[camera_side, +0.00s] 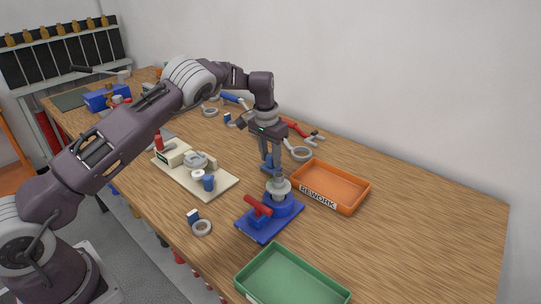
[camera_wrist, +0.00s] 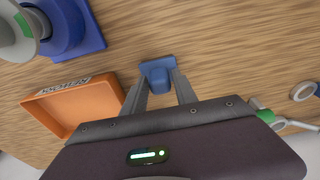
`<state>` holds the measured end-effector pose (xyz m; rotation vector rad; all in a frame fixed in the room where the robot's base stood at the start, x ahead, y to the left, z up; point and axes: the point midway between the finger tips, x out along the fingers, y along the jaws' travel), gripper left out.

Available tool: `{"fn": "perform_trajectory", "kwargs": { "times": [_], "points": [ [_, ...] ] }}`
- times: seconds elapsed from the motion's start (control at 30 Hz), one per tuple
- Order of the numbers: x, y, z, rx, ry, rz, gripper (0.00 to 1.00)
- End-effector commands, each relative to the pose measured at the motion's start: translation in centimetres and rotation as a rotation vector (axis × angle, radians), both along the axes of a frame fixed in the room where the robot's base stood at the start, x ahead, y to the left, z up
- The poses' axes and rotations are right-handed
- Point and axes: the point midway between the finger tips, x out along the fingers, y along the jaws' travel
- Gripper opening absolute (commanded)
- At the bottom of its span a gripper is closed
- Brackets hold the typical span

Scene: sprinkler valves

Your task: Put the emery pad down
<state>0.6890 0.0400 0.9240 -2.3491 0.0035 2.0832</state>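A small blue block, which I take to be the emery pad (camera_wrist: 157,76), sits between my fingertips in the wrist view. My gripper (camera_wrist: 157,84) appears shut on it, with a finger against each side. In the side view my gripper (camera_side: 271,153) points down, and the blue pad (camera_side: 267,164) shows at its fingertips. It is just behind the grey valve on the blue stand. Whether the pad's underside touches the wooden table is hard to tell.
The valve on its blue stand (camera_side: 270,219) is close in front of the gripper. An orange REWORK tray (camera_side: 331,187) is to the right, a green tray (camera_side: 291,278) at the front. A cream fixture board (camera_side: 220,186) lies left. The table's right side is clear.

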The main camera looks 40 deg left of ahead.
Motion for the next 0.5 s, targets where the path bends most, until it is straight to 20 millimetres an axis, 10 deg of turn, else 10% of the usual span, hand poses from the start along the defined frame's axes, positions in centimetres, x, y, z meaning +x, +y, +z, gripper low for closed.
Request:
{"fn": "perform_trajectory", "kwargs": {
  "times": [0.5],
  "points": [
    [-0.1,0.0,2.6,0.000,-0.005,0.000,0.48]
  ]
}}
